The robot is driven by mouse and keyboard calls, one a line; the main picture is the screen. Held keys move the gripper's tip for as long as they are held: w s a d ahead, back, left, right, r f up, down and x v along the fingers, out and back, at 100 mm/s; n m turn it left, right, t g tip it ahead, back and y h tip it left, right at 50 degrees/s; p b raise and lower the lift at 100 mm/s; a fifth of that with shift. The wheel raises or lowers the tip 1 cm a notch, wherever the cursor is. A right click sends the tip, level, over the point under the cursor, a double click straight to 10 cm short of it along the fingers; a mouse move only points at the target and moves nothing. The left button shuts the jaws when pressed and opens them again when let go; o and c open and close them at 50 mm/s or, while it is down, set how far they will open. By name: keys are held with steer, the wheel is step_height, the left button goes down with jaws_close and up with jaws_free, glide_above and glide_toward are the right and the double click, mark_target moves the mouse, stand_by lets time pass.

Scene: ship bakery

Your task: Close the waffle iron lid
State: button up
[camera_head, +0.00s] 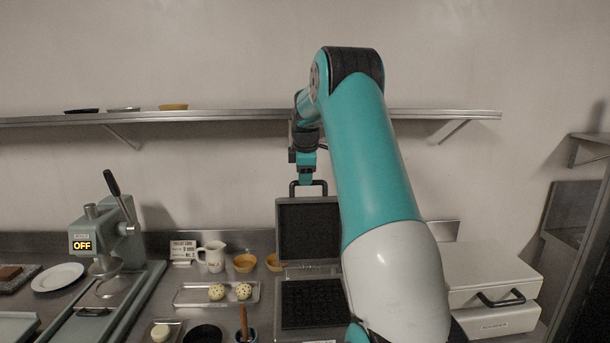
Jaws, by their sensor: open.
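The waffle iron stands on the counter with its lid (287,232) raised upright. The lid's dark grid faces me, and its black handle (324,185) is at the top edge. The waffle iron's base (288,320) lies flat below with its dark plate showing; its right side is hidden behind my arm. My gripper (307,176) points down just above the lid's handle, by its middle. It is open. The fingers are small in view, and I cannot tell whether they touch the handle.
A white press-like box (490,268) with a black handle stands at the right. A tray (190,300) with two speckled balls, a jug (212,257) and bowls are left of the iron. A machine reading OFF (82,244) stands further left. A wall shelf (230,116) runs behind my arm.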

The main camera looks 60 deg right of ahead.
steer(key=shift+x, duration=1)
steer(key=shift+c, duration=0.2)
jaws_close()
